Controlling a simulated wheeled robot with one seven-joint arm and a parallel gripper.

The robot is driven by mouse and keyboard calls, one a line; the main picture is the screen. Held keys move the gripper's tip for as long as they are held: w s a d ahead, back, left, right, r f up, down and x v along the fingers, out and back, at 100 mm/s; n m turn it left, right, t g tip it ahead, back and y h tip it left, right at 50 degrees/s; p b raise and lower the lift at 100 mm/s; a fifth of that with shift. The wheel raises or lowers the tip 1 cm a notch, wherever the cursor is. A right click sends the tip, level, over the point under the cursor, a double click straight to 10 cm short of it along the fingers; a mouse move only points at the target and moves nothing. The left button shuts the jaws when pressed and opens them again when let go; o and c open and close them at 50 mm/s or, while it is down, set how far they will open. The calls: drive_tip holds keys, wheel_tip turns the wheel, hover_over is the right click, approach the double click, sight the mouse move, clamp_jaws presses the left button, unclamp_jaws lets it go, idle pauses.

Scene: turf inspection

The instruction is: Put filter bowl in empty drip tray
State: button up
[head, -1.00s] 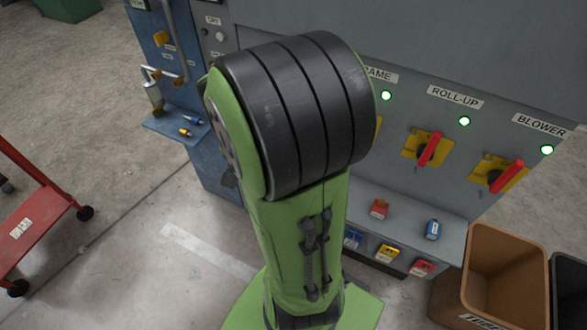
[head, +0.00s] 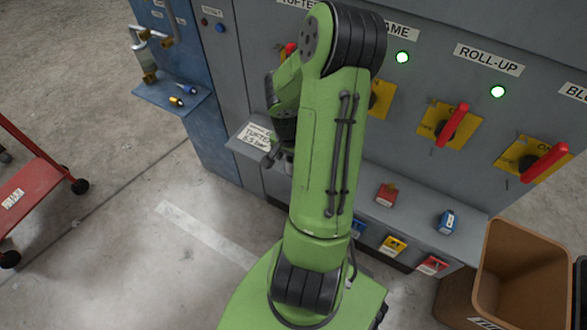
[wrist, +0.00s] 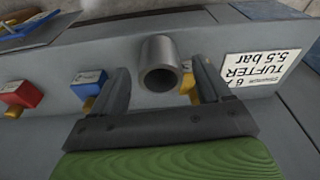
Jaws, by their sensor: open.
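My gripper (wrist: 153,92) is open in the wrist view, one finger on each side of a grey metal cylinder (wrist: 158,63) with a hollow round end. The cylinder looks apart from both fingers. I cannot tell whether it is the filter bowl. In the head view my gripper is mostly hidden behind my arm, near the grey shelf by the white TUFTER 5.5 bar card (head: 256,136). A clear bowl with a brass-coloured base (head: 147,68) hangs under piping on the blue panel at left. A blue ledge (head: 155,92) below it bears small fittings. I cannot make out a separate empty drip tray.
The grey cabinet (head: 470,22) carries red-handled yellow switches and lit green lamps. Red (head: 387,194) and blue (head: 447,221) locks sit on its shelf. A brown bin (head: 535,252) stands at right, a red cart (head: 30,190) at left. The floor between is clear.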

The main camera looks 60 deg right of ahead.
drive_tip(key=f, duration=0.2)
drive_tip(key=shift+d+f+b, duration=0.25)
drive_tip(key=shift+f+b, duration=0.05)
drive_tip(key=shift+f, duration=0.05)
drive_tip(key=shift+r, duration=0.1)
drive_tip(key=c, duration=1.2)
wheel_tip(320, 180, up, 10)
drive_tip(key=p, duration=0.4)
